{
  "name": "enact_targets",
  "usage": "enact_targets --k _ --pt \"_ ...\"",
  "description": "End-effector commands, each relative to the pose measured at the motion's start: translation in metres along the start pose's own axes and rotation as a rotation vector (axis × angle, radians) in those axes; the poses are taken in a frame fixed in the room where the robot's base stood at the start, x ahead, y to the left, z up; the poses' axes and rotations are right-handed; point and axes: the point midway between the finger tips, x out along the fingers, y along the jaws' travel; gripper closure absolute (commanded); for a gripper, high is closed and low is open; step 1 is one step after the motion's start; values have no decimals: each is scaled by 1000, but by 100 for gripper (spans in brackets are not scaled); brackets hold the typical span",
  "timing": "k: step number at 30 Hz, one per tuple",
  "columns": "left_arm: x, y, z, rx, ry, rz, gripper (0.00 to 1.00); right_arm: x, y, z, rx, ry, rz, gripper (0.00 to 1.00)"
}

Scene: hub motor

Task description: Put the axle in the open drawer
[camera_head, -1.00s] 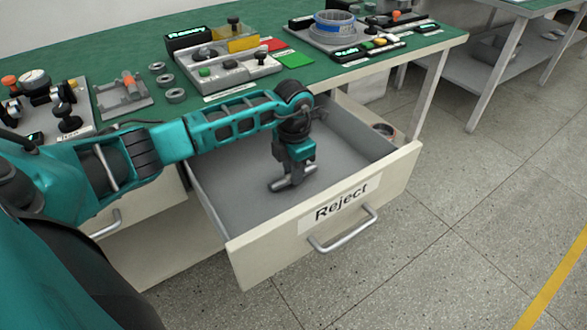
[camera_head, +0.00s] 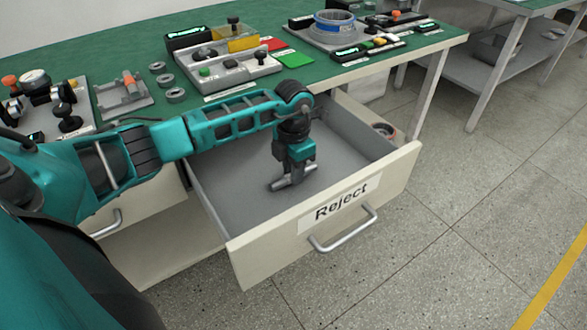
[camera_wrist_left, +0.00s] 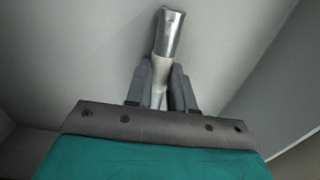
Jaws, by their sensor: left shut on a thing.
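The open drawer (camera_head: 225,190), labelled "Reject", is pulled out from under the green bench. My left gripper (camera_head: 287,182) is down inside it, above or at its grey floor, shut on the axle (camera_head: 294,182). In the left wrist view the axle (camera_wrist_left: 168,38) is a shiny metal rod with a duller, paler section. It sticks out beyond the two dark fingers (camera_wrist_left: 161,88) of my left gripper. I cannot tell whether the axle touches the drawer floor. My right gripper is not in view.
The drawer's front panel with its handle (camera_head: 343,232) faces the lower right. On the green bench top (camera_head: 112,48) stand fixtures, several grey rings (camera_head: 175,95) and a blue-rimmed round part (camera_head: 334,24). The speckled floor is clear.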

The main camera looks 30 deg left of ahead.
Motion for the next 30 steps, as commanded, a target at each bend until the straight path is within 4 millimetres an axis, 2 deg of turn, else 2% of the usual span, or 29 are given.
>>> enact_targets --k 30 --pt "5 1 0 -1 -2 1 100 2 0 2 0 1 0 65"
